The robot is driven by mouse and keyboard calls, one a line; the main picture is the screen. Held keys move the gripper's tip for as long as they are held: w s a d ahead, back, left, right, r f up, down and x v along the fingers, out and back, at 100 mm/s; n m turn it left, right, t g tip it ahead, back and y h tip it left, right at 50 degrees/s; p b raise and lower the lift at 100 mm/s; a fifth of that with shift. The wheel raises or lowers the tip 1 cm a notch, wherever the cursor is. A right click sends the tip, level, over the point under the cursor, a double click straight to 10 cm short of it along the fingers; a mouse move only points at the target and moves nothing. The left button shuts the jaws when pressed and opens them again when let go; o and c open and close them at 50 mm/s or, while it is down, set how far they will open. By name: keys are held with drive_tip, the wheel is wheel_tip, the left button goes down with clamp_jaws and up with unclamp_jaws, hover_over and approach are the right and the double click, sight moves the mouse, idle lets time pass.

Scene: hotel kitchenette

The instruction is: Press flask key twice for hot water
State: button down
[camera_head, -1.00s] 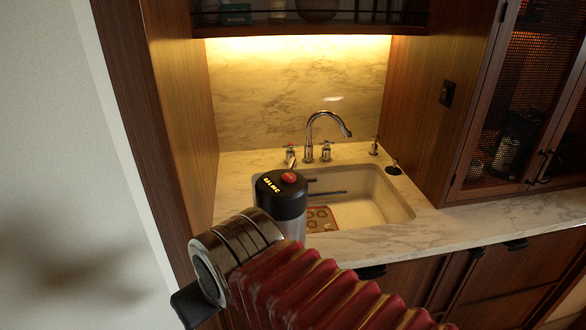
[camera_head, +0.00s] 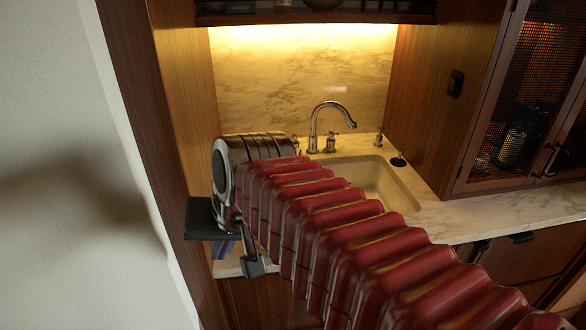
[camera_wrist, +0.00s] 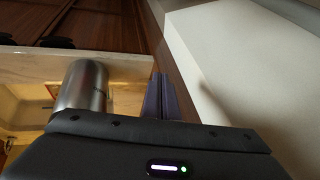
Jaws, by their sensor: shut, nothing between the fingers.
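The flask shows in the wrist view as a silver cylinder (camera_wrist: 84,86) on the pale counter. Its black lid and red key are hidden there behind my gripper's dark housing.
A wooden panel (camera_head: 186,90) closes the left side. The marble counter (camera_head: 490,212) is clear further right.

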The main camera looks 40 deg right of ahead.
drive_tip(key=w+d+r+m+t+y, duration=0.1)
drive_tip(key=w+d+r+m, duration=0.35)
drive_tip(key=d+m, duration=0.2)
drive_tip(key=w+d+r+m, duration=0.3)
drive_tip(key=d+r+m, duration=0.2)
drive_tip(key=d+m, duration=0.15)
drive_tip(key=s+d+r+m+t, duration=0.2)
drive_tip(key=d+r+m, duration=0.4)
drive_tip(key=d, duration=0.5)
drive_tip(key=shift+s+r+m+t, duration=0.25)
drive_tip(key=shift+r+m+t, duration=0.05)
drive_tip(key=shift+r+t, duration=0.15)
drive_tip(key=shift+d+f, duration=0.1)
drive_tip(key=shift+f, duration=4.3)
